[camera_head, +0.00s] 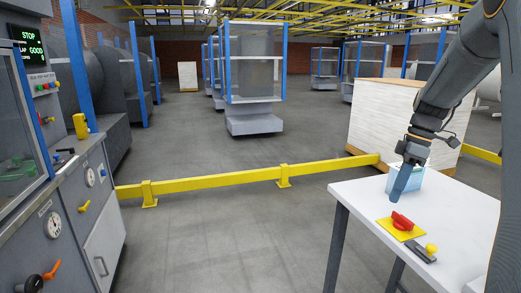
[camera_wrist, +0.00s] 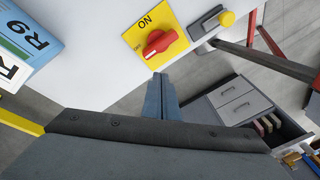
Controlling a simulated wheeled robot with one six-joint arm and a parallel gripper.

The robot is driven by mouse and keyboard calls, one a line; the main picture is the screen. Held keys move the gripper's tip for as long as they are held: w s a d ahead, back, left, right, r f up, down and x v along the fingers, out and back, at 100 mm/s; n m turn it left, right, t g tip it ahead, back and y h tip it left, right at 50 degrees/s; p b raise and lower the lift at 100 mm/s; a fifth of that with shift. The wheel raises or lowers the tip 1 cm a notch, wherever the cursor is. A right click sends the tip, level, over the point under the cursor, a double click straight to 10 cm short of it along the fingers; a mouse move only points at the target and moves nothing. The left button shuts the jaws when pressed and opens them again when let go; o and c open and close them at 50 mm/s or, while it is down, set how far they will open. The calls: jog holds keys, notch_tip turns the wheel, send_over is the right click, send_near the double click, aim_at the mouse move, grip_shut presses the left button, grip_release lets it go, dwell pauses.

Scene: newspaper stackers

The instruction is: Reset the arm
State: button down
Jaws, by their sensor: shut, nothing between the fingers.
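My arm reaches in from the upper right of the head view. My gripper (camera_head: 398,196) points down over the white table (camera_head: 362,200), with its fingers together and nothing between them. In the wrist view the closed fingers (camera_wrist: 160,78) show at the centre, their tips just below the red rotary switch (camera_wrist: 160,42) in the picture. The switch sits on a yellow plate marked ON; in the head view the red switch (camera_head: 402,221) is in front of the gripper. A blue and white box (camera_head: 417,181) stands just behind the gripper, partly hidden by it.
A grey device with a yellow button (camera_head: 431,248) lies beside the switch. A control console (camera_head: 75,200) with gauges stands at left. A low yellow barrier (camera_head: 225,180) crosses the floor behind. A grey drawer cabinet (camera_wrist: 240,100) shows in the wrist view. Floor between console and table is clear.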

jog(key=s+a+f+m+h, duration=0.1)
jog(key=s+a+f+m, duration=0.2)
jog(key=s+a, duration=0.3)
jog(key=s+a+f+m+h, duration=0.1)
jog(key=s+a+f+m, duration=0.2)
jog(key=s+a+m, duration=0.2)
jog(key=s+a+f+m+t, duration=0.1)
jog(key=s+a+f+m, duration=0.2)
jog(key=s+a, duration=0.5)
jog(key=s+m, duration=0.1)
jog(key=s, duration=0.2)
jog(key=shift+s+a+f+h, duration=0.3)
jog(key=shift+s+f+h, duration=0.05)
jog(key=shift+h, duration=0.05)
jog(key=d+r+m+t+p, duration=0.1)
jog(key=d+r+m+p, duration=0.1)
jog(key=d+r+m, duration=0.3)
jog(key=d+r+m+t+y+p, duration=0.1)
jog(key=d+r+m, duration=0.4)
jog(key=d+m, duration=0.8)
jog(key=d+r+m+p, duration=0.3)
jog(key=d+r+m, duration=0.3)
jog(key=d+m, duration=0.3)
jog(key=s+m, duration=0.1)
jog(key=m, duration=0.3)
jog(key=shift+t, duration=0.4)
